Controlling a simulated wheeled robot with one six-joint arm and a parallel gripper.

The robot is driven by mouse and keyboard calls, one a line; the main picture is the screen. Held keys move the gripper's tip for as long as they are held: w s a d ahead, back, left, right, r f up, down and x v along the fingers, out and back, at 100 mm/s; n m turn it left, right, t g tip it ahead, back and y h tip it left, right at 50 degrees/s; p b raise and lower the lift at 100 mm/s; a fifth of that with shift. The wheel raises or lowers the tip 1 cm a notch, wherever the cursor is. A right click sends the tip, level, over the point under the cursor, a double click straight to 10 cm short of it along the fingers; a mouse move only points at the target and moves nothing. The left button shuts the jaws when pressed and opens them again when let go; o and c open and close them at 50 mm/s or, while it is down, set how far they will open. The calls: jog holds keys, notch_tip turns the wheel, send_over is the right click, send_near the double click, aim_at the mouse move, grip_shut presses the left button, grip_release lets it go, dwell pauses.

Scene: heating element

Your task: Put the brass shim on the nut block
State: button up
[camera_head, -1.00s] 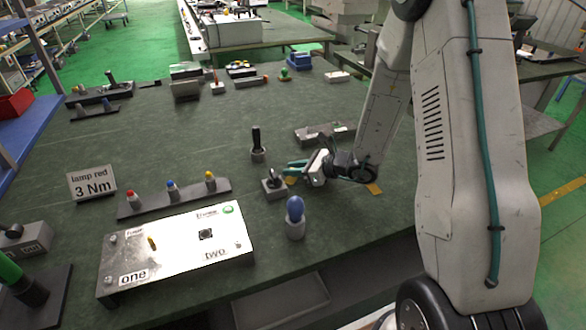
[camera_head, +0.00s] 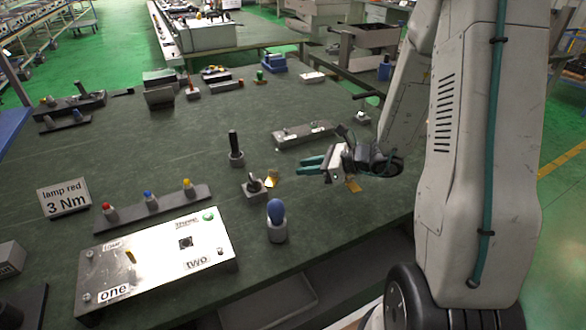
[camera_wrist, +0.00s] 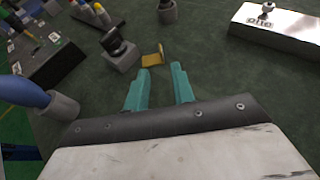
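The brass shim (camera_head: 271,181) is a small yellow bent plate on the green bench top. In the wrist view the shim (camera_wrist: 152,57) stands just ahead of my fingertips, close beside a small grey block. That block, which looks like the nut block (camera_head: 255,191), has a dark upright piece on top; the wrist view shows it too (camera_wrist: 123,61). Whether shim and block touch is unclear. My gripper (camera_head: 303,166) is open and empty, to the right of the shim. In the wrist view its two teal fingers (camera_wrist: 160,70) are apart.
A blue-topped part in a grey cup (camera_head: 277,230) stands in front of the block. A dark-handled tool in a holder (camera_head: 236,158) stands behind it. A silver panel (camera_head: 160,262) lies front left, a lamp rail (camera_head: 155,207) behind it. A long grey plate (camera_head: 303,133) lies behind my gripper.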

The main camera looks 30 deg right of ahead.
jog(key=shift+s+d+r, duration=0.1)
jog(key=shift+s+r, duration=0.15)
jog(key=s+a+r+n+g+y, duration=0.2)
jog(key=s+a+r+n+g, duration=0.35)
jog(key=a+r+n, duration=0.35)
jog(key=s+a+r+n+g+h, duration=0.1)
jog(key=s+r+n+g+h, duration=0.1)
jog(key=s+n, duration=0.4)
jog(key=s+a+r+n+g+h, duration=0.1)
jog(key=s+r+n+g+h, duration=0.1)
jog(key=s+r+n+h, duration=0.2)
jog(key=s+n, duration=0.3)
jog(key=s, duration=0.3)
jog(key=shift+a+r, duration=0.15)
jog(key=shift+o, duration=0.3)
jog(key=s+d+r+n+t+h, duration=0.1)
jog(key=s+d+r+n+h, duration=0.1)
jog(key=s+d+n+h, duration=0.2)
jog(key=shift+s+d+r+n+h, duration=0.3)
jog(key=shift+s+r+h, duration=0.1)
jog(key=shift+h, duration=0.1)
jog(key=shift+s+d+r+t, duration=0.15)
jog(key=shift+d+t, duration=0.05)
jog(key=shift+t, duration=0.05)
